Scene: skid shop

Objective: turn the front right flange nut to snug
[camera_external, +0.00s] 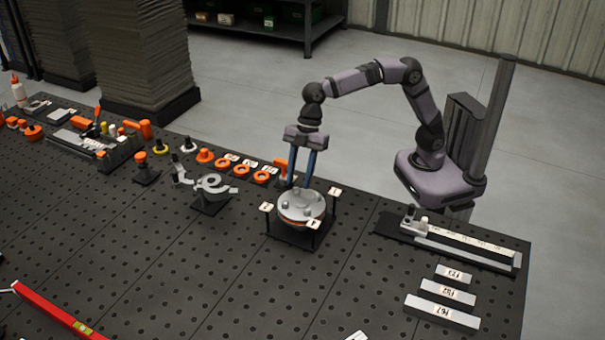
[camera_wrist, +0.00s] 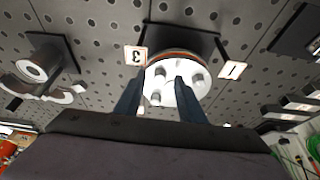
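The flange (camera_external: 301,203) is a round silver disc with several raised nuts and an orange ring under its rim. It sits on a black square stand with numbered tags on posts. In the wrist view the flange (camera_wrist: 178,82) lies ahead between and beyond my fingers. My gripper (camera_external: 302,184) points down over its far side, two blue fingers apart. In the wrist view my gripper (camera_wrist: 157,82) shows a clear gap; a nut (camera_wrist: 156,98) appears in that gap, with no visible grip on it. I cannot tell whether the fingertips touch the flange, or which nut is front right.
A grey bracket fixture (camera_external: 211,184) stands left of the flange. Orange rings (camera_external: 241,170) and tags line the bench behind it. A rail with blocks (camera_external: 465,247) and labelled bars (camera_external: 447,290) lie right. A red level (camera_external: 52,311) lies front left. The front middle bench is clear.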

